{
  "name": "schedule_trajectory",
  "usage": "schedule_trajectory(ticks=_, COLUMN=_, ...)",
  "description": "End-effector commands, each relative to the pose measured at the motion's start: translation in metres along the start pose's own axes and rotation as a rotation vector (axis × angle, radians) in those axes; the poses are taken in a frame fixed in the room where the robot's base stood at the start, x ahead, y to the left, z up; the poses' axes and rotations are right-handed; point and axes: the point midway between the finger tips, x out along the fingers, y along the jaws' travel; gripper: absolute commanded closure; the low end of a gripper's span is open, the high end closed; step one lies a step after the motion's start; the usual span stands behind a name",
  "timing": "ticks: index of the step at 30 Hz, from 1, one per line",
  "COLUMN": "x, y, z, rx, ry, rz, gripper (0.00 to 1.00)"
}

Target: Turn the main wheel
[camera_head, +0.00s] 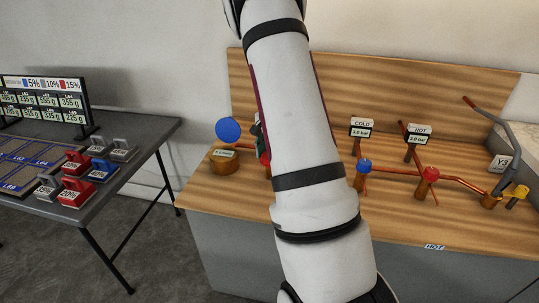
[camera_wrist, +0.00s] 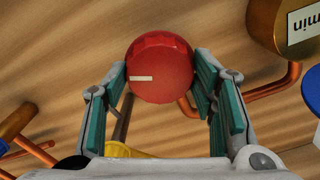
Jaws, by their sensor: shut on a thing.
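A round red wheel (camera_wrist: 160,62) with a short white mark on its face is between the teal finger pads of my gripper (camera_wrist: 160,84) in the wrist view. The pads press on its left and right sides, and the white mark lies level on its left half. In the head view my white arm hides most of this spot. Only a sliver of the red wheel (camera_head: 265,159) shows at the arm's left edge.
A brass cylinder (camera_head: 224,162) with a blue disc (camera_head: 228,130) stands left on the wooden bench (camera_head: 222,196). Right of my arm are copper pipes with a blue valve (camera_head: 364,165), a red valve (camera_head: 431,174) and a yellow valve (camera_head: 521,191). A grey table (camera_head: 128,140) with weights stands left.

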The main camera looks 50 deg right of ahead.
Motion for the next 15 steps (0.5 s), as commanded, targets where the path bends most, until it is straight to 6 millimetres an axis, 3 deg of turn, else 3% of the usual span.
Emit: schedule_trajectory(ticks=15, x=0.0000, y=-0.0001, z=0.0001, rx=0.246, ry=0.000, rz=0.000, gripper=0.76)
